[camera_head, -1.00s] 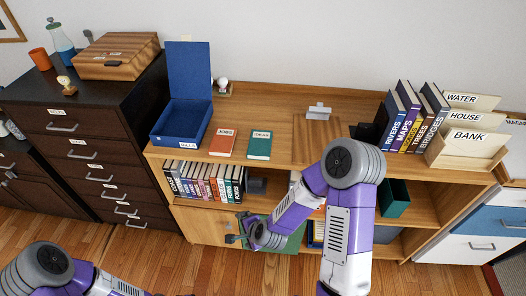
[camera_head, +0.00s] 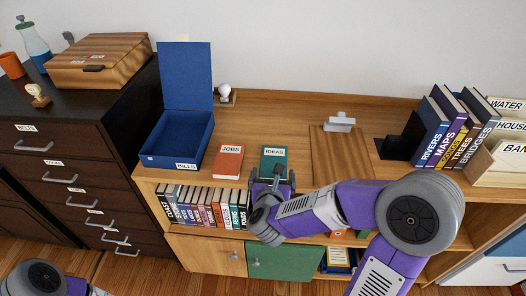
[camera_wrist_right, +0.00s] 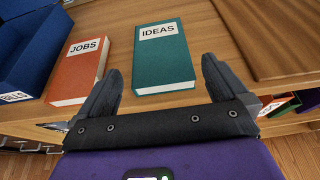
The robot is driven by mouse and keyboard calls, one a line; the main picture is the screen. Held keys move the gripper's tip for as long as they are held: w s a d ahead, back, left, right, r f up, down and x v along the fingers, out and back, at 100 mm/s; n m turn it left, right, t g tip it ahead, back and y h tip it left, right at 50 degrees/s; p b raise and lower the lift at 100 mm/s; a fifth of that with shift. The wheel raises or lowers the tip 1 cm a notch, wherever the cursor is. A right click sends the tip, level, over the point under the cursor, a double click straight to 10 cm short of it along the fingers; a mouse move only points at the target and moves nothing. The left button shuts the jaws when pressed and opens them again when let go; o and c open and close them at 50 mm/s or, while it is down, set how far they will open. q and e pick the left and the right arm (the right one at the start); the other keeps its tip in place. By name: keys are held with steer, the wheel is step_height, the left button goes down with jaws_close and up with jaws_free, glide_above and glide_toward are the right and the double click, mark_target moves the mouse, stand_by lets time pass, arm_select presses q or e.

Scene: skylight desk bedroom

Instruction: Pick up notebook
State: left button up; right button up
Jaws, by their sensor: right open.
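The teal notebook labelled IDEAS (camera_head: 273,158) lies flat near the front edge of the wooden shelf top. In the right wrist view the IDEAS notebook (camera_wrist_right: 166,66) sits just beyond my fingers, its near end toward me. The orange notebook labelled JOBS (camera_head: 228,163) lies to its left, also flat. My right gripper (camera_head: 272,176) is open and empty at the near end of the IDEAS notebook. In the right wrist view my right gripper (camera_wrist_right: 161,73) has one finger on each side of that end. My left gripper is out of view; part of my left arm shows at bottom left.
A blue open box labelled BILLS (camera_head: 180,143) stands left of JOBS. Right are a wooden panel (camera_head: 338,160) with a pale handle, upright books (camera_head: 450,130) and a dark bookend. Several books (camera_head: 205,207) stand below. The shelf top behind IDEAS is clear.

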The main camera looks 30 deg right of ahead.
mark_target(274, 160)
steer(key=shift+w, duration=0.35)
steer(key=shift+x, duration=0.95)
steer(key=b+x, duration=0.1)
steer(key=x, duration=0.3)
steer(key=shift+d+f, duration=0.2)
steer(key=shift+w+d+f, duration=0.1)
steer(key=shift+w+d, duration=0.2)
steer(key=shift+w, duration=0.1)
steer(key=c, duration=0.8)
